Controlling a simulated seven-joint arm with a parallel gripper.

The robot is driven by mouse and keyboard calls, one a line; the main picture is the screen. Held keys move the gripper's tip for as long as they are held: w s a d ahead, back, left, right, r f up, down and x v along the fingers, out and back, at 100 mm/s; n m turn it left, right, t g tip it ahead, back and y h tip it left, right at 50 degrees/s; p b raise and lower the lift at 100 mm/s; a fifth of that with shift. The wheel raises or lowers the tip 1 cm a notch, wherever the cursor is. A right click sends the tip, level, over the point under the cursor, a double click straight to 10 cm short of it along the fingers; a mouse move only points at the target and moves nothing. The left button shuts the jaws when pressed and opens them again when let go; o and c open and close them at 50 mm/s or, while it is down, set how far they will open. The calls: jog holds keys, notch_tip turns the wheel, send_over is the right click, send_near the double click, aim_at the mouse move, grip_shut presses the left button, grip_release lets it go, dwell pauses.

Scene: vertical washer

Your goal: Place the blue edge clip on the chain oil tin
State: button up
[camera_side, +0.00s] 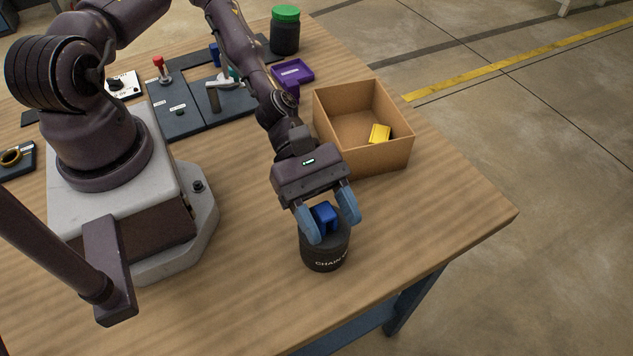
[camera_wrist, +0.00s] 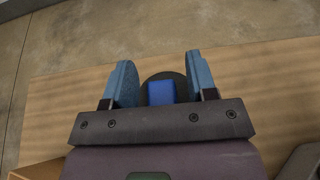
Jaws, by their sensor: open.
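The chain oil tin (camera_side: 325,254) is a dark round tin standing upright on the table, with pale lettering that is partly cut off from view. The blue edge clip (camera_side: 325,215) is at the tin's top, and appears to rest on it. In the wrist view the clip (camera_wrist: 161,92) lies over the dark round top of the tin (camera_wrist: 163,76). My gripper (camera_side: 331,224) points down over the tin with its light blue fingers spread on both sides of the clip. In the wrist view, gaps show between the clip and both fingers.
A cardboard box (camera_side: 385,161) with a yellow piece (camera_side: 380,133) inside stands behind my gripper. A purple tray (camera_side: 293,73), a dark tool panel (camera_side: 179,122) and a green-lidded jar (camera_side: 285,34) are farther back. The table's front right is clear.

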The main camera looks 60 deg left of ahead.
jog(key=s+a+r+m+g+y, duration=0.1)
jog(key=a+r+m+y, duration=0.35)
jog(key=a, duration=0.45)
jog(key=a+r+m+y, duration=0.4)
jog(key=a+m+y, duration=0.15)
jog(key=a, duration=0.35)
jog(key=s+a+r+m+t+y, duration=0.1)
jog(key=r+m+t, duration=0.2)
jog(key=r, duration=0.5)
jog(key=s+a+r+m+t+y, duration=0.1)
jog(key=s+r+m+t+y, duration=0.1)
jog(key=r+m, duration=0.3)
notch_tip(320, 180, up, 4)
jog(key=shift+s+a+f+t+y, duration=0.1)
jog(key=shift+s+a+t+y, duration=0.15)
jog(key=shift+t, duration=0.55)
